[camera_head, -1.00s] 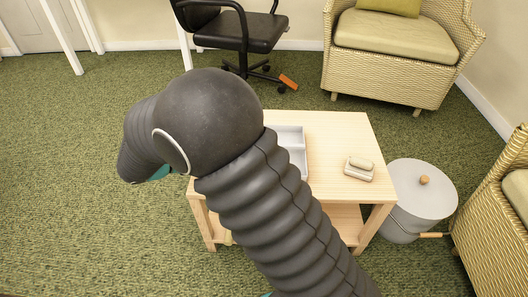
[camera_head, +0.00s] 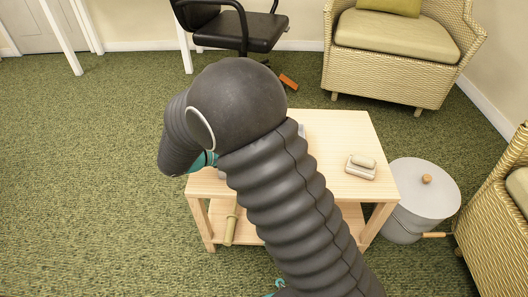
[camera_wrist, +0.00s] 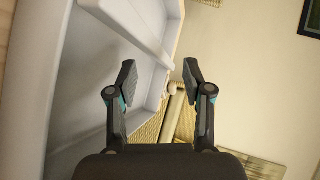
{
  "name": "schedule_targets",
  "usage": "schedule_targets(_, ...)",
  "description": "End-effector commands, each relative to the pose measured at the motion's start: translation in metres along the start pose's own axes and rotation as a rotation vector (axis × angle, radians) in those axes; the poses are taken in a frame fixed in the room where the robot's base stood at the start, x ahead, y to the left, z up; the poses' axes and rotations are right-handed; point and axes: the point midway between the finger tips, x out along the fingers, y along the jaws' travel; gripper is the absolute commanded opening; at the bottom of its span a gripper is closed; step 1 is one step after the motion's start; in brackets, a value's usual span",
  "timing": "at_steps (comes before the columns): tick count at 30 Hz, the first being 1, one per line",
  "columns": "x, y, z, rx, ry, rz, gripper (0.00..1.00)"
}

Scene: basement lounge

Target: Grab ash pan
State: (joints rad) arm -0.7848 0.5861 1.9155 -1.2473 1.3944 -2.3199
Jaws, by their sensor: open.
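A light grey tray with a divider (camera_wrist: 98,55), which I take to be the ash pan, fills the left of the wrist view. In the head view only a sliver of the tray (camera_head: 302,130) shows on the wooden table, behind my arm. My gripper (camera_wrist: 160,75) is open, with both fingers apart and nothing seen held between them. The left finger appears in front of the tray's inside, and the right finger is beyond its edge. I cannot tell whether either touches it.
The small wooden table (camera_head: 340,130) also holds a soap-like block on a dish (camera_head: 361,167). A tan cylindrical object (camera_head: 231,226) is on its lower shelf. A lidded grey bucket (camera_head: 425,190) stands right of it, near wicker armchairs (camera_head: 390,75). Green carpet at left is clear.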

Motion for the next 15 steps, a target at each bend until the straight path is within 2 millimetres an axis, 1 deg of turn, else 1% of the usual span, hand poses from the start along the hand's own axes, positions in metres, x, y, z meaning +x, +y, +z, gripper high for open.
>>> schedule_targets(1,0.009,0.003,-0.001,0.001,0.003,0.0,0.51)
schedule_targets(6,0.032,0.004,-0.002,0.0,0.002,0.0,0.51)
schedule_targets(9,0.037,0.003,-0.002,0.0,0.001,0.0,0.51)
schedule_targets(14,0.037,0.002,-0.002,0.0,0.0,0.0,0.51)
schedule_targets(15,0.037,0.002,-0.002,0.0,0.0,0.0,0.46)
